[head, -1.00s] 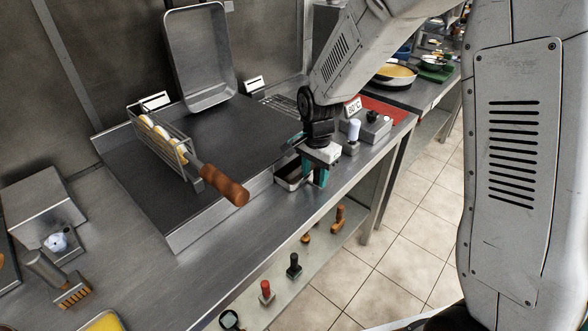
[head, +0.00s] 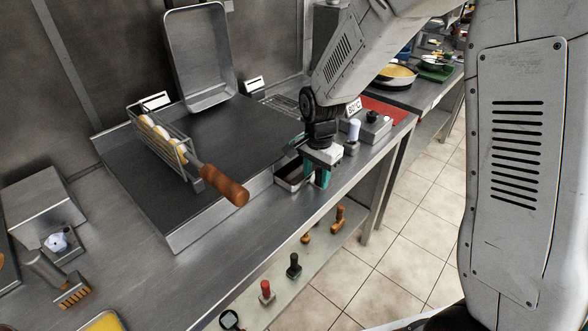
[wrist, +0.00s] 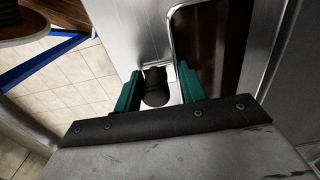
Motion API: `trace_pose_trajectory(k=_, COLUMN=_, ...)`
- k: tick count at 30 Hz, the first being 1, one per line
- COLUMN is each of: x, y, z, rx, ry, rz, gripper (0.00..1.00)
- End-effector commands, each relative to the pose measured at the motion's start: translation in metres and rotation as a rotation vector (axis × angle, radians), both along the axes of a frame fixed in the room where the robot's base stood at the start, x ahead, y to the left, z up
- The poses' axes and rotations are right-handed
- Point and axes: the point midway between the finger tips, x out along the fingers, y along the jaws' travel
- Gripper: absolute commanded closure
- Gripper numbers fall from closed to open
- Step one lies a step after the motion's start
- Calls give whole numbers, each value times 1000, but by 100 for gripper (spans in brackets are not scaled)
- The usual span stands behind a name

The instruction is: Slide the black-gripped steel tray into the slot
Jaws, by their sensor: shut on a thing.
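The steel tray (head: 290,186) is small and open-topped, with a dark brown inside. In the head view it lies beside the front right part of the griddle, just left of my gripper (head: 318,180). In the wrist view the tray (wrist: 172,40) stretches away from my gripper (wrist: 158,82). Its black grip (wrist: 155,88) sits between the teal fingers, which are shut on it. I cannot make out the slot opening in either view, and my gripper hides part of the tray's near end in the head view.
The griddle (head: 210,215) carries a wire basket (head: 160,145) with a wooden handle (head: 222,185) jutting over its front edge. A control box (head: 372,130) stands right of my gripper. Several small tools stand on the shelf (head: 318,255) below.

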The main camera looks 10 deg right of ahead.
Motion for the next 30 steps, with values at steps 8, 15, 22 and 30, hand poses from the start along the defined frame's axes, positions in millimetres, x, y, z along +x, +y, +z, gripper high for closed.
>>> trace_pose_trajectory(k=8, x=0, y=0, z=0, rx=0, ry=-1, rz=0, gripper=100)
trace_pose_trajectory(k=15, x=0, y=0, z=0, rx=1, ry=-1, rz=0, gripper=34)
trace_pose_trajectory(k=22, x=1, y=0, z=5, rx=0, ry=-2, rz=0, gripper=34)
trace_pose_trajectory(k=30, x=1, y=0, z=47, rx=1, ry=-4, rz=0, gripper=34)
